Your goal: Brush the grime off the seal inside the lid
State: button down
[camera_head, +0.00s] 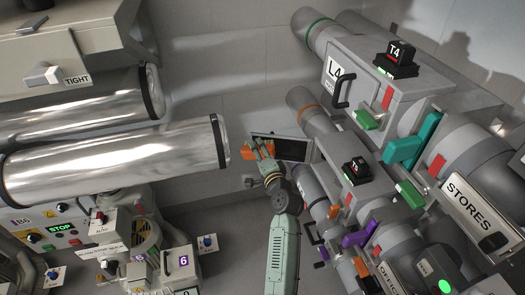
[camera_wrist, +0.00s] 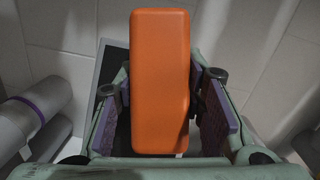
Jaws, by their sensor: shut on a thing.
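My gripper (camera_head: 262,162) is shut on an orange block-shaped thing (camera_wrist: 160,75), which looks like the brush's handle. The orange thing also shows in the head view (camera_head: 262,147), partly covered by the fingers. Its bristles cannot be made out. In the head view, a dark rectangular panel with a pale rim (camera_head: 296,150), seemingly the open lid, stands just right of my gripper. A dark panel (camera_wrist: 107,62) also shows behind the orange thing in the wrist view. I cannot tell whether the brush touches it. The seal and any grime on it are not distinguishable.
Grey tube housings with T4 (camera_head: 395,55) and T5 (camera_head: 357,168) blocks and coloured levers crowd the right. Two shiny cylinders (camera_head: 120,160) lie at left, one ending close to my gripper. A control panel with a STOP display (camera_head: 60,229) is lower left.

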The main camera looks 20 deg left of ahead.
aim_at(250, 156)
jog(key=shift+s+a, duration=0.1)
jog(key=shift+a, duration=0.2)
jog(key=shift+s+f, duration=0.1)
jog(key=shift+s, duration=0.45)
jog(key=shift+s+d+p, duration=0.2)
jog(key=shift+s+d, duration=0.05)
jog(key=shift+s, duration=0.5)
jog(key=shift+s+d+p, duration=0.2)
jog(key=shift+s+p, duration=0.05)
jog(key=shift+s, duration=0.55)
jog(key=shift+s+d+p, duration=0.2)
jog(key=shift+s+d, duration=0.05)
jog(key=shift+s, duration=0.5)
jog(key=shift+s, duration=0.1)
jog(key=shift+s+d, duration=0.15)
jog(key=shift+s, duration=0.55)
jog(key=shift+s+d, duration=0.1)
jog(key=shift+s, duration=0.55)
